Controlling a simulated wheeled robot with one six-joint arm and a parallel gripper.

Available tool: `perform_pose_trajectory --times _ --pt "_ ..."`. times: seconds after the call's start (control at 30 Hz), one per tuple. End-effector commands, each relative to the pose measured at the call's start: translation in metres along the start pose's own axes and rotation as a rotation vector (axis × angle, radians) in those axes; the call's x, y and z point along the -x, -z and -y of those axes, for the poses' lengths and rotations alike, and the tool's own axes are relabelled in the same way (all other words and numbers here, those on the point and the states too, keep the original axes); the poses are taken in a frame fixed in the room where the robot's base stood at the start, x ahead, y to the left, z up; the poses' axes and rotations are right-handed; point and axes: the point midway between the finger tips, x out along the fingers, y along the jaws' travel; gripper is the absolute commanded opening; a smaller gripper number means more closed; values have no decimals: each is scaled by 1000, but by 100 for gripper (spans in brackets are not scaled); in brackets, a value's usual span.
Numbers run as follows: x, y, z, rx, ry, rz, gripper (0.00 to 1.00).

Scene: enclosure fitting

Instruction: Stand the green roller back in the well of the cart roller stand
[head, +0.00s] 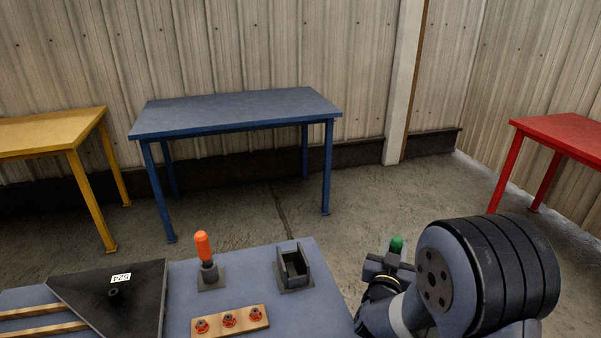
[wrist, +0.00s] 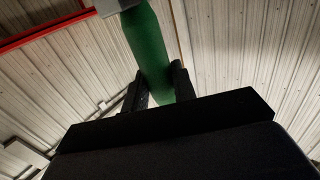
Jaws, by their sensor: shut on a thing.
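The green roller (head: 396,244) shows in the head view as a short green tip above my gripper (head: 388,264), off the right edge of the cart. In the wrist view the roller (wrist: 148,45) is a long green cylinder running up between the two dark fingers of my gripper (wrist: 158,88), which is shut on it. A light grey piece shows at the roller's upper end there. A dark grey open-topped stand (head: 293,270) on a square base, which looks like the roller stand, is on the cart, left of my gripper. Its well looks empty.
On the cart top (head: 262,285), an orange-handled piece (head: 203,246) stands in a small holder left of the stand. A wooden block with orange rings (head: 229,320) lies in front. A black wedge-shaped case (head: 115,293) is at left. Blue (head: 235,110), yellow (head: 45,132) and red (head: 565,130) tables stand beyond.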

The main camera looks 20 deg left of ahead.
Motion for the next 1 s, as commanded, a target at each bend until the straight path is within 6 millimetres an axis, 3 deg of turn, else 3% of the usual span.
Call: perform_pose_trajectory --times 0.03,0.3,0.5,0.7,1.0 --pt "2 23 24 -3 38 -6 0" --pt "26 90 132 -6 212 -5 0" --pt "52 130 196 -10 322 -4 0" --pt "70 149 228 -12 380 -1 0" --pt "73 151 234 -12 392 -1 0"
